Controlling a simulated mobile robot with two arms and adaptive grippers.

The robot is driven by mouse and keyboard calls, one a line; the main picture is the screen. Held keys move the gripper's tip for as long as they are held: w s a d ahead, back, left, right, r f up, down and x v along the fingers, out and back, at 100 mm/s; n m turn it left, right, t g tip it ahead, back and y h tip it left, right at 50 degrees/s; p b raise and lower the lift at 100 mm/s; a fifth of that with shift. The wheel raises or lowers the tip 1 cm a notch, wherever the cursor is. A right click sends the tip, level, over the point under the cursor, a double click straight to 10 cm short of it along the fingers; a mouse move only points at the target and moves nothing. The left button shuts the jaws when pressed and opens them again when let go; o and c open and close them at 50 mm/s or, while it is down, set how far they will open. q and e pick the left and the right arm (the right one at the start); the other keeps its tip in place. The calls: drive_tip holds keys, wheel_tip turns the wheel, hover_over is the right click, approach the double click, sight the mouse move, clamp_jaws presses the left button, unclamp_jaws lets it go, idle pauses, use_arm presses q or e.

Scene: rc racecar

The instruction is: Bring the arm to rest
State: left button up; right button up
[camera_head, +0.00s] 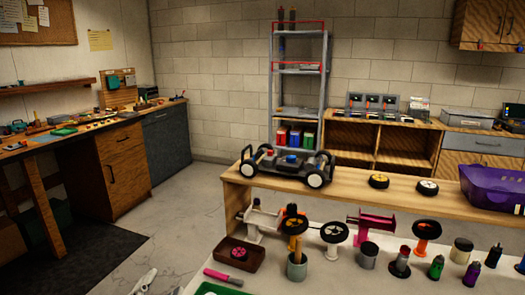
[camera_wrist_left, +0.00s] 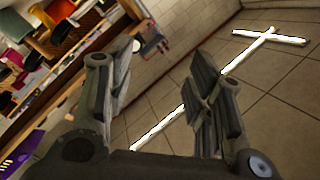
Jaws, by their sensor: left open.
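My left gripper (camera_wrist_left: 166,62) shows in the left wrist view. Its two dark fingers stand wide apart with nothing between them. The view is strongly tilted, with a tiled ceiling and bright light strips behind the fingers. No object is near the fingertips. In the head view I cannot make out the left gripper for sure. A small pale part (camera_head: 146,281) at the bottom edge may belong to my arm, but I cannot tell. My right gripper is in neither view. The racecar chassis (camera_head: 291,165) with its wheels sits on the wooden bench shelf, apart from any gripper.
The raised wooden shelf (camera_head: 353,182) also bears two loose wheels (camera_head: 379,181) and a purple car body (camera_head: 492,186). Below it, the white worktop (camera_head: 330,274) holds cups, bottles, wheels on stands and a brown tray (camera_head: 237,254). Open floor (camera_head: 172,215) lies to the left.

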use_arm(q)
drive_tip(key=s+a+f+n+g+y, duration=0.25)
drive_tip(key=s+f+n+g, duration=0.2)
drive_tip(key=f, duration=0.55)
drive_tip(key=s+d+f+n+g+h, duration=0.1)
drive_tip(key=s+f+n+g, duration=0.1)
drive_tip(key=s+f+g, duration=0.45)
drive_tip(key=s+d+f+n+g+h, duration=0.15)
drive_tip(key=s+f+g, duration=0.25)
drive_tip(key=s+f, duration=0.55)
wheel_tip(320, 180, down, 21)
drive_tip(key=s, duration=0.3)
drive_tip(key=s+a+f+m+g, duration=0.1)
drive_tip(key=s+a+f+g, duration=0.1)
drive_tip(key=s+f, duration=1.4)
wheel_tip(320, 180, down, 2)
drive_tip(key=shift+s+a+f, duration=0.1)
drive_tip(key=shift+s+a, duration=0.2)
drive_tip(key=shift+s, duration=0.05)
